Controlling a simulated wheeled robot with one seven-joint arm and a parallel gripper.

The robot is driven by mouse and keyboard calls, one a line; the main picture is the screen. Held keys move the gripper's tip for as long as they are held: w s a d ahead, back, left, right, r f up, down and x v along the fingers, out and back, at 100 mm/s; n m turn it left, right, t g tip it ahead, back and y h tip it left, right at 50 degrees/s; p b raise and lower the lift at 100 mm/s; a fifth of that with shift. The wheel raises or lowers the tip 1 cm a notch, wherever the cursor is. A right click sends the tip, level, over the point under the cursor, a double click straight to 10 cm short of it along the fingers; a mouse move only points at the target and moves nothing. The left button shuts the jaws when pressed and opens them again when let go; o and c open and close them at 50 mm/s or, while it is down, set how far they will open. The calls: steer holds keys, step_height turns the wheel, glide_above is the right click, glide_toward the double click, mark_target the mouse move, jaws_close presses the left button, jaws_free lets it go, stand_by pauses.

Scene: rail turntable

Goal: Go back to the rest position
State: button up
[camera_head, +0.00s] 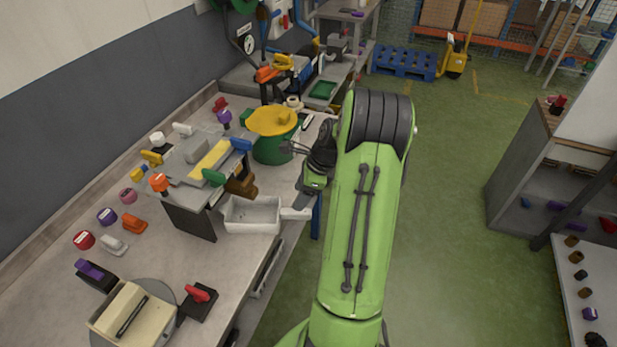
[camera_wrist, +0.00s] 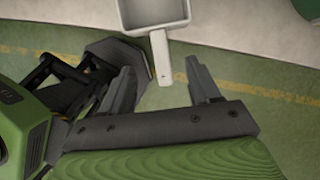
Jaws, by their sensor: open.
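My gripper (camera_wrist: 160,66) is open, its two fingers apart in the wrist view. The handle of a white tray-like scoop (camera_wrist: 155,14) reaches down between the fingertips in that view, with clear gaps on both sides. I cannot tell how far above or beyond the fingers it is. In the head view the scoop (camera_head: 252,229) lies at the bench's right edge, its handle pointing right past the edge. My wrist is above and just right of that handle there; the fingers are not clearly seen. Nothing shows held.
The bench (camera_head: 60,292) on the left carries a green drum (camera_head: 274,149), a raised fixture with coloured handles, several knobs and a beige block on a turntable (camera_head: 132,312). Shelving (camera_head: 540,165) stands at right. Green floor (camera_head: 455,230) between is clear. A blue pallet (camera_head: 404,62) lies behind.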

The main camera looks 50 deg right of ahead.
steer(key=v, duration=0.6)
steer(key=shift+r+p, duration=0.35)
steer(key=shift+p, duration=0.1)
steer(key=a+r+n+h, duration=0.1)
steer(key=a+r+n, duration=0.5)
steer(key=a+n, duration=0.3)
steer(key=a+r+n+h, duration=0.2)
steer(key=a+r+n, duration=0.4)
steer(key=a, duration=0.6)
steer(key=s+a+r+n+t, duration=0.1)
steer(key=s+a+n+t, duration=0.1)
steer(key=s+a+n, duration=0.6)
steer(key=s+n, duration=0.5)
steer(key=shift+a+r, duration=0.25)
steer(key=shift+r, duration=0.05)
steer(key=shift+s, duration=0.1)
